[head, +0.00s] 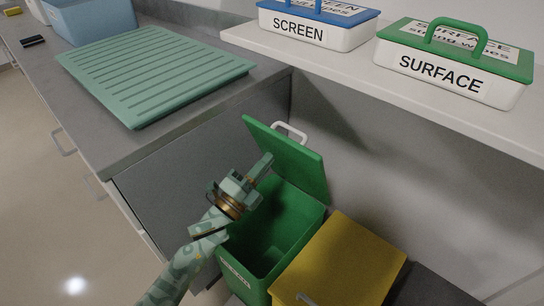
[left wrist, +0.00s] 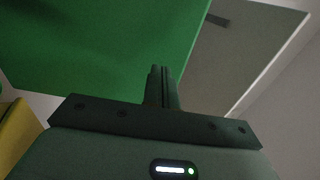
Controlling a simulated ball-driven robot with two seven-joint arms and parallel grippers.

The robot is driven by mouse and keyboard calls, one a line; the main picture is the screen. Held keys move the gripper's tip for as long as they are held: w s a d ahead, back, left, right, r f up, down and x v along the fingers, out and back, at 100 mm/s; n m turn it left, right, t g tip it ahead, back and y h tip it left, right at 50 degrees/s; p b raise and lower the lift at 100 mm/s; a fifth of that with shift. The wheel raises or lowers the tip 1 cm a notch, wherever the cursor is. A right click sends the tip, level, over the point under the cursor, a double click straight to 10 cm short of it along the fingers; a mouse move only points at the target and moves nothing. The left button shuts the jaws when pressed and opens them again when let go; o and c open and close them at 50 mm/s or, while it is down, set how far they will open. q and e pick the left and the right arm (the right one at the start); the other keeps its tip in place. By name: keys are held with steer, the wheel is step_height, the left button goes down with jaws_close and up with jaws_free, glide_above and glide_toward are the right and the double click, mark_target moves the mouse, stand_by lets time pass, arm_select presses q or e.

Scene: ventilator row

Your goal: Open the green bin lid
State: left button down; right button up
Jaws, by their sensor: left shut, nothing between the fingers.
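The green bin (head: 265,235) stands on the floor under the counter, and its dark inside is visible from above. Its green lid (head: 290,160) is raised and leans up and back at the rear of the bin, with a pale handle (head: 290,132) at its top edge. My left gripper (head: 264,166) is over the bin opening at the left part of the lid, shut and empty. In the left wrist view the shut fingers (left wrist: 161,88) point at the lid's green face (left wrist: 100,50); whether they touch it is unclear. My right gripper is not in view.
A yellow bin (head: 345,265) with its lid down stands right beside the green one. A grey counter (head: 190,110) with a ribbed green tray (head: 155,70) is at left. A white shelf (head: 400,85) above holds the SCREEN box (head: 315,30) and SURFACE box (head: 450,75).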

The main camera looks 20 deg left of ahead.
mark_target(287, 128)
arm_select(q)
steer(key=shift+x, duration=1.2)
steer(key=shift+w, duration=0.15)
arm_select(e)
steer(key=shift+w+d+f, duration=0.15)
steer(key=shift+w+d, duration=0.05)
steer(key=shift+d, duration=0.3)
arm_select(q)
steer(key=shift+r, duration=0.1)
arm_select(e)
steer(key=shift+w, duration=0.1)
